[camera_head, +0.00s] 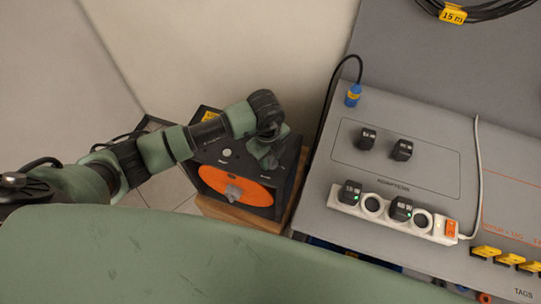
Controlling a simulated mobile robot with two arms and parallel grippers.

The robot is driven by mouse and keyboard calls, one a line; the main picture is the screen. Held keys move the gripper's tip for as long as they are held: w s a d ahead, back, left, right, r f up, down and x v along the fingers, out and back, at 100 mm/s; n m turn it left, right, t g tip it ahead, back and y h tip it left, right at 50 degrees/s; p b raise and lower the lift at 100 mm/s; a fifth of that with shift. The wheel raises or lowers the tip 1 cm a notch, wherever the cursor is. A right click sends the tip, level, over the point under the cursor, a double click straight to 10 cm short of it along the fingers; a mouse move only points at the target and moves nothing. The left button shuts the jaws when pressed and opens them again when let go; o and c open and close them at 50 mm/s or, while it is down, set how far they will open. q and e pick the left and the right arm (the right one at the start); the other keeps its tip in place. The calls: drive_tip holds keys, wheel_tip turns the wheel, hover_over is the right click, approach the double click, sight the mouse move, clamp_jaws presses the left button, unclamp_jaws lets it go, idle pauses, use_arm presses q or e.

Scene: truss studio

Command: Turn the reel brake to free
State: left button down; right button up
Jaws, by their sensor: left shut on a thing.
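The cable reel (212,153) is a dark box with an orange disc (228,183) on its front and a grey hub (235,194) at the disc's middle. My left arm reaches in from the left, and my left gripper (270,160) points down at the reel's upper right front corner. It is shut on a small part there, which I take to be the reel brake. The gripper hides that part, so its setting cannot be read. My right gripper is out of view.
The reel stands on a wooden base (245,222). Right of it, a grey bench (335,222) carries a white power strip (390,214), black adapters (402,150), a blue connector (353,95) on a black cable and yellow tags (486,252). A coiled cable (485,10) hangs at top right.

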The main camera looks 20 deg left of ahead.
sight(269, 161)
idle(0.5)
use_arm(q)
drive_tip(key=c, duration=0.9)
unclamp_jaws()
drive_tip(key=shift+c, duration=0.2)
drive_tip(key=r, duration=0.2)
drive_tip(key=r+b, duration=0.1)
drive_tip(key=r, duration=0.4)
drive_tip(key=shift+s+a+r+b, duration=0.2)
drive_tip(key=shift+s+r+b, duration=0.05)
drive_tip(key=shift+r+b, duration=0.15)
